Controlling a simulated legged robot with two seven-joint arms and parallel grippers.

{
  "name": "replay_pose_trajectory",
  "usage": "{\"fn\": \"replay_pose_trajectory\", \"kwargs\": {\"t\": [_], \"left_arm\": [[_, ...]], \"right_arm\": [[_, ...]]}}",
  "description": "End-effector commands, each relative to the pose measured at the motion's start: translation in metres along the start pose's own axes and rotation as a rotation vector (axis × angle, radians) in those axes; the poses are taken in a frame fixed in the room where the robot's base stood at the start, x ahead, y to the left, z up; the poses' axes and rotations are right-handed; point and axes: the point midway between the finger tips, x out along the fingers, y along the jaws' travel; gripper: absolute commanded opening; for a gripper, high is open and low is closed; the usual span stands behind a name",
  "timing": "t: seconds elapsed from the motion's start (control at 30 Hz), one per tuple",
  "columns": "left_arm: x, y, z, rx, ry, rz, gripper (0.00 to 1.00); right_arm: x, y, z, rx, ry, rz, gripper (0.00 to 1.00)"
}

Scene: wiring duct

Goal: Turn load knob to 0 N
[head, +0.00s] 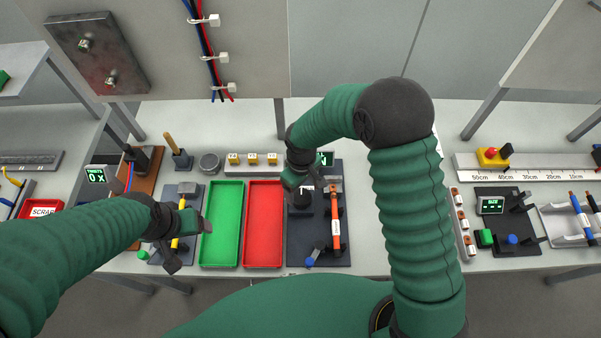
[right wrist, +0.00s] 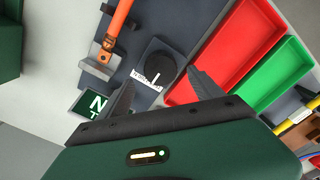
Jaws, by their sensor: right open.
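The load knob (right wrist: 160,68) is a round black knob on a dark panel (right wrist: 140,45), with a white mark and a small white scale strip at its edge. In the head view the dark knob (head: 301,201) sits just below my right gripper (head: 301,188). In the right wrist view my right gripper (right wrist: 164,88) is open, its two fingers on either side of the knob's near edge, apparently not touching it. A display (right wrist: 92,103) shows a white N; its number is hidden. My left gripper (head: 187,244) is open and empty near the yellow-handled tool.
An orange tool (head: 336,228) stands beside the knob on the same panel. A red tray (head: 263,258) and a green tray (head: 220,258) lie to its left. A block with yellow pieces (head: 252,170) is behind the trays. A ruler board (head: 540,175) lies far right.

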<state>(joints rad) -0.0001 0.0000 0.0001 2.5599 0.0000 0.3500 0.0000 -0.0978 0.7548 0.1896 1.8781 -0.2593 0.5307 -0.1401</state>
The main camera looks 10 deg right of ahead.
Motion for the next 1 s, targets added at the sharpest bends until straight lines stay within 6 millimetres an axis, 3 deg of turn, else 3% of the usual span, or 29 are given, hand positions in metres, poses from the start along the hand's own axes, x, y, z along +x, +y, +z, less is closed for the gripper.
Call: {"fn": "replay_pose_trajectory", "kwargs": {"t": [0.2, 0.4, 0.57, 1.0], "left_arm": [[0.010, 0.000, 0.003, 0.000, 0.000, 0.000, 0.76], [0.013, 0.000, 0.003, 0.000, 0.000, 0.000, 0.76], [0.014, 0.000, 0.003, 0.000, 0.000, 0.000, 0.76], [0.016, 0.000, 0.004, 0.000, 0.000, 0.000, 0.76]], "right_arm": [[-0.064, 0.001, -0.003, 0.002, 0.006, 0.004, 0.76], [-0.103, 0.000, -0.003, 0.001, 0.001, 0.002, 0.76], [-0.112, 0.000, -0.003, 0.001, -0.002, 0.001, 0.76], [-0.110, 0.001, 0.002, 0.015, 0.002, 0.005, 0.76]]}}
